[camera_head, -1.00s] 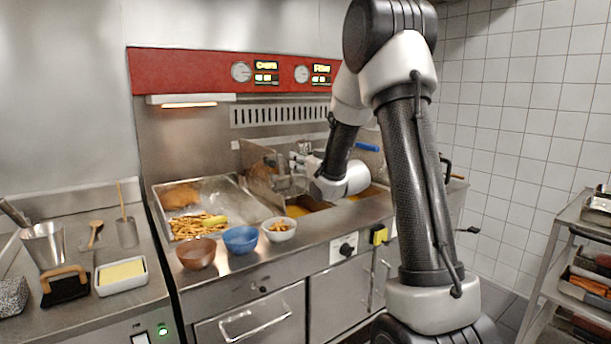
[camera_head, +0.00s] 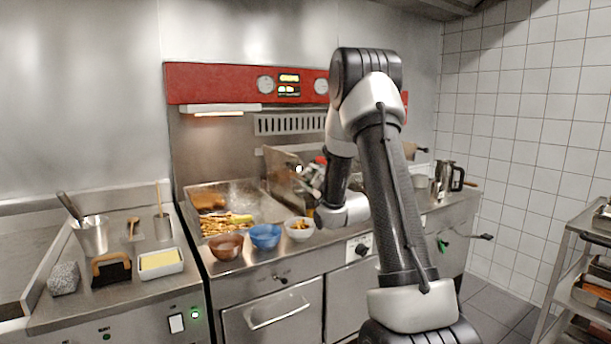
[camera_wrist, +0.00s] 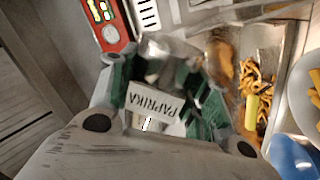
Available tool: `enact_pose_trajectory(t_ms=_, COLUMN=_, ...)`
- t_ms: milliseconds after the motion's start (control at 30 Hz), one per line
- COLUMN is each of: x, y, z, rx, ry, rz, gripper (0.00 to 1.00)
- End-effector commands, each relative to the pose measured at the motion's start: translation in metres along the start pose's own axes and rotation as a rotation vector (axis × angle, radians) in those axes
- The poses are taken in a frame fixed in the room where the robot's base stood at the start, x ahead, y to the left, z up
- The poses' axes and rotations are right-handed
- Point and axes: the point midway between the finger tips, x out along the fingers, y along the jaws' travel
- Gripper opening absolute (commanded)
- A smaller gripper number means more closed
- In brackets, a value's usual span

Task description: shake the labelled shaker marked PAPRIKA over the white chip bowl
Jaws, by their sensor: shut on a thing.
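The shaker with the PAPRIKA label (camera_wrist: 158,104) is between my gripper's fingers in the wrist view, its label reading upside down there. My gripper (camera_head: 316,178) is shut on it, raised above the fryer counter in the head view; a small red part shows beside the fingers. The white chip bowl (camera_head: 299,237) holds chips and stands on the counter's front ledge, below and slightly left of my gripper in the head view. Part of the bowl also shows at the right edge of the wrist view (camera_wrist: 301,103). The shaker is apart from the bowl.
A blue bowl (camera_head: 265,239) and a brown bowl (camera_head: 227,248) stand left of the white bowl. Behind them is a metal tray (camera_head: 258,208) of fries and other food. A steel jug (camera_head: 444,174) stands at the right. A rack (camera_head: 565,246) is at far right.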

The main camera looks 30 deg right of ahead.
Motion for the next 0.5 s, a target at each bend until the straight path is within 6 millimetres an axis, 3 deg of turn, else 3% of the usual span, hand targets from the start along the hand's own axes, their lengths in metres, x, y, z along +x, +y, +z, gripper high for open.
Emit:
enact_pose_trajectory(t_ms=233, x=-0.002, y=-0.01, z=0.024, rx=-0.487, ry=0.077, rz=0.001, gripper=0.19)
enact_pose_trajectory(t_ms=500, x=-0.004, y=-0.025, z=0.026, rx=-0.879, ry=0.142, rz=0.002, gripper=0.19)
